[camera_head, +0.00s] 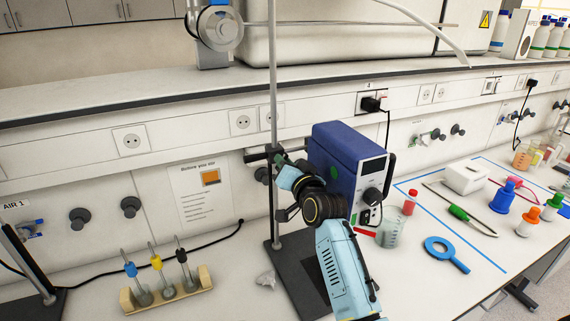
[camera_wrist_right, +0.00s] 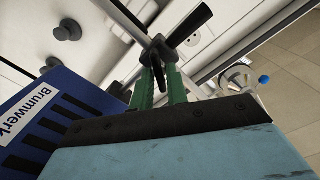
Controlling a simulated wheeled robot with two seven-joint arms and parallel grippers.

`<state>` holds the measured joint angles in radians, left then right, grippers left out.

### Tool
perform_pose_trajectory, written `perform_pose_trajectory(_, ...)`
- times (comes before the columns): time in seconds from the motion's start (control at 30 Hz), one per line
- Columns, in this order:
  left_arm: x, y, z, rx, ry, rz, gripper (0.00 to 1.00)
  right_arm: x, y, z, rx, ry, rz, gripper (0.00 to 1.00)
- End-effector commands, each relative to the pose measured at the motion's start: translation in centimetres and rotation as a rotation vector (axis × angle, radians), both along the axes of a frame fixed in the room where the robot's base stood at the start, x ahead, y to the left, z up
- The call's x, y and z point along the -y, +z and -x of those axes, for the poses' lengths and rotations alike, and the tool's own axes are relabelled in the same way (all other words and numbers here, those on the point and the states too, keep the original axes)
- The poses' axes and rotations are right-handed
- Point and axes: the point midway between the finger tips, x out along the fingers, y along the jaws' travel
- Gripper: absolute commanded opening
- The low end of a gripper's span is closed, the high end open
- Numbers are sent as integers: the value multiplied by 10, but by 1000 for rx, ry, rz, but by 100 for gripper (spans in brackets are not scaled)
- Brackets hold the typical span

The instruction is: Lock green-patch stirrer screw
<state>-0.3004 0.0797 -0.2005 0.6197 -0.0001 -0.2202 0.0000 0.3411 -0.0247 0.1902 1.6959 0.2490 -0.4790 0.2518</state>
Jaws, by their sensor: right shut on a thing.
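The blue stirrer (camera_head: 347,152) with a green patch (camera_head: 334,171) on its side is beside a vertical metal rod (camera_head: 273,90). A black clamp (camera_head: 262,155) sits on the rod left of it. My right gripper (camera_head: 281,160) reaches up to this clamp, its tips partly hidden by my wrist. In the right wrist view, its green fingers (camera_wrist_right: 161,84) are shut on a black screw (camera_wrist_right: 158,68) at the clamp; the screw's turn angle is unclear. The stirrer also shows there, with its "Brumwerk" label (camera_wrist_right: 30,127). My left gripper is not in view.
The rod stands on a dark base plate (camera_head: 296,266). A glass beaker (camera_head: 390,235) and a red-capped bottle (camera_head: 410,202) stand right of my forearm. A blue ring tool (camera_head: 446,254) lies at right.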

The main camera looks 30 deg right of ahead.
Motion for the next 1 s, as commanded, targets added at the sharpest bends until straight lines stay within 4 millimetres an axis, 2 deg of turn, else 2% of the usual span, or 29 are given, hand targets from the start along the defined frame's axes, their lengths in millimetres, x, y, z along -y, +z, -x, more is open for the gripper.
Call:
perform_pose_trajectory(0.6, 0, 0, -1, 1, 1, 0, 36, 1, -2, 0, 34, 0, -588, 0)
perform_pose_trajectory(1.0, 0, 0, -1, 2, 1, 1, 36, 2, -4, 0, 51, 0, -892, 0)
